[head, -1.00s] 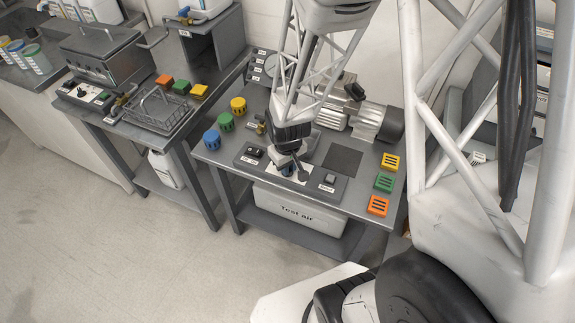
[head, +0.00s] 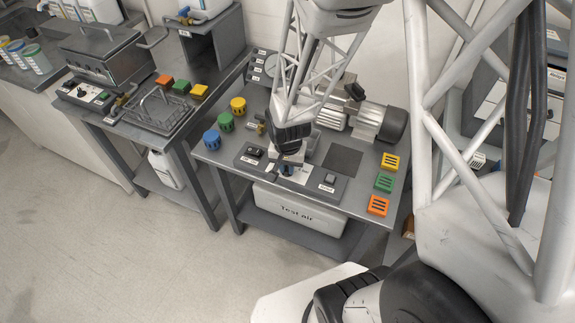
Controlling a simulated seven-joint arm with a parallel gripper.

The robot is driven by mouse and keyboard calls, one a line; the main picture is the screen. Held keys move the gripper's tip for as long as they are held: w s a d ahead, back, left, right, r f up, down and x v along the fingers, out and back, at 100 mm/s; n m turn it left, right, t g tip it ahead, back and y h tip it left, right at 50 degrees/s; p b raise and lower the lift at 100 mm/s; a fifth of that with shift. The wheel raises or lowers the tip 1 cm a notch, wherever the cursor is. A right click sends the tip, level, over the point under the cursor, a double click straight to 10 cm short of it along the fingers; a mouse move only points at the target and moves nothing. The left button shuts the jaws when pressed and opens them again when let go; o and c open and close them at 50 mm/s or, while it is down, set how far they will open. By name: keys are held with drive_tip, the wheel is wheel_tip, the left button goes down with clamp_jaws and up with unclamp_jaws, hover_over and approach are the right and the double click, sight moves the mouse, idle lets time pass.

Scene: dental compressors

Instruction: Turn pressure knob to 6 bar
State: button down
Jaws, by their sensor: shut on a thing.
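My gripper (head: 287,166) points down at the middle of the dark control panel (head: 252,163) on the front of the grey bench. It is shut at the white label plate (head: 304,176), where a knob would sit between its fingers. The knob itself is mostly hidden by the gripper, so its angle and the scale marks cannot be read. A small black switch (head: 255,152) is on the panel's left part. Another black switch (head: 330,180) is on its right part.
Blue (head: 211,138), green (head: 226,121) and yellow (head: 238,105) round caps stand on the bench's left side. Yellow, green and orange (head: 377,205) slotted blocks line its right edge. A silver compressor motor (head: 368,120) stands behind. A dark flat pad (head: 343,159) lies right of my gripper.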

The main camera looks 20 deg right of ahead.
drive_tip(key=m, duration=1.1)
drive_tip(key=shift+m, duration=1.6)
drive_tip(key=c, duration=1.1)
unclamp_jaws()
drive_tip(key=shift+r, duration=0.15)
drive_tip(key=shift+r, duration=3.75)
drive_tip(key=shift+r, duration=0.15)
